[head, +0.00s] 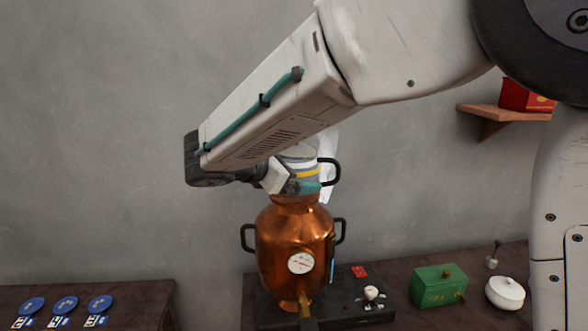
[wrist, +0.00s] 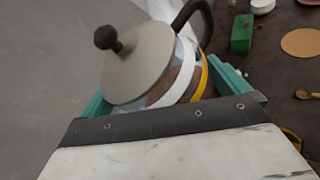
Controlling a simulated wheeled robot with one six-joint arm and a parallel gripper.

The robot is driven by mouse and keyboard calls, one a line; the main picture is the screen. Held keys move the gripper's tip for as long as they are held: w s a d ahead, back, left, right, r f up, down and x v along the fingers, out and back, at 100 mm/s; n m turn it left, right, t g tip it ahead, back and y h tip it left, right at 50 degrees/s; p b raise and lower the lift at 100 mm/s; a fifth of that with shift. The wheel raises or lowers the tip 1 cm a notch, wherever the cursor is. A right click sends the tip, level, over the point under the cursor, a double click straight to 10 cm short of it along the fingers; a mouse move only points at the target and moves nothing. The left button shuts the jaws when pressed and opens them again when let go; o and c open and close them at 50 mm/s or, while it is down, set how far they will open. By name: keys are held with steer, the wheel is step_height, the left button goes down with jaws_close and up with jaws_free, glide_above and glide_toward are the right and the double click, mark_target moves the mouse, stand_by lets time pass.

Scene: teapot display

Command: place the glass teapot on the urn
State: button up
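The copper urn (head: 292,238) stands upright on a dark base at the lower middle of the head view, with a round gauge and a tap on its front. The glass teapot (head: 309,174) is right above the urn's top; I cannot tell whether it touches. In the wrist view the teapot (wrist: 140,72) shows its grey lid, black knob, black handle, and white and yellow bands. My gripper (head: 299,184) reaches down to the teapot, with a teal finger on each side of its body. It looks shut on it, though the lid hides part of the left contact.
A green box (head: 439,286), a white lidded pot (head: 505,292) and a small white item (head: 371,293) are to the urn's right. Blue discs (head: 65,305) lie on the left table. A wall shelf (head: 500,113) holds a red box. Grey wall is behind.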

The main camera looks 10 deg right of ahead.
steer(key=shift+r, duration=0.1)
steer(key=shift+s+a+r, duration=0.1)
steer(key=shift+a+r, duration=0.05)
steer(key=v, duration=1.1)
steer(key=shift+s+a, duration=0.2)
steer(key=shift+s, duration=0.05)
steer(key=shift+r, duration=0.1)
stand_by(0.9)
